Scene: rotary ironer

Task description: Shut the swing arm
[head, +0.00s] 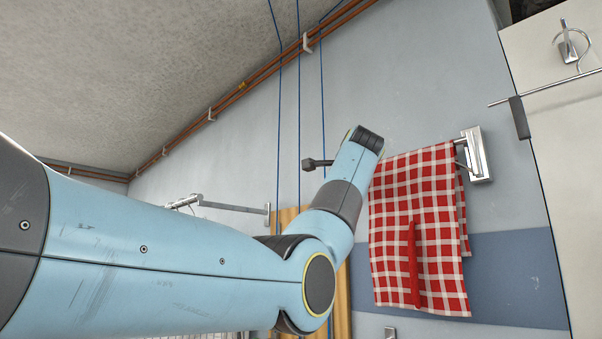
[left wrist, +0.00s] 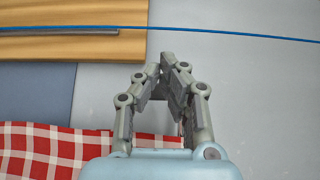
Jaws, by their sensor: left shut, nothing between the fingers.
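I cannot tell for sure which part is the swing arm. A thin grey metal bar (head: 235,208) sticks out from a wall bracket, left of my left forearm's bend in the head view, and may be it. My left arm crosses the head view from the left, and its wrist stands in front of the wall beside a red checked cloth. The left gripper's fingers are hidden in the head view. In the left wrist view the left gripper (left wrist: 163,66) has its fingertips together, with nothing between them. My right gripper is out of view.
The red checked cloth (head: 415,215) hangs from a metal wall holder (head: 476,155), close right of my wrist. A white panel (head: 565,130) with a metal rod (head: 545,91) stands at far right. A wooden board (left wrist: 70,45) and a blue cable (left wrist: 200,33) show in the wrist view.

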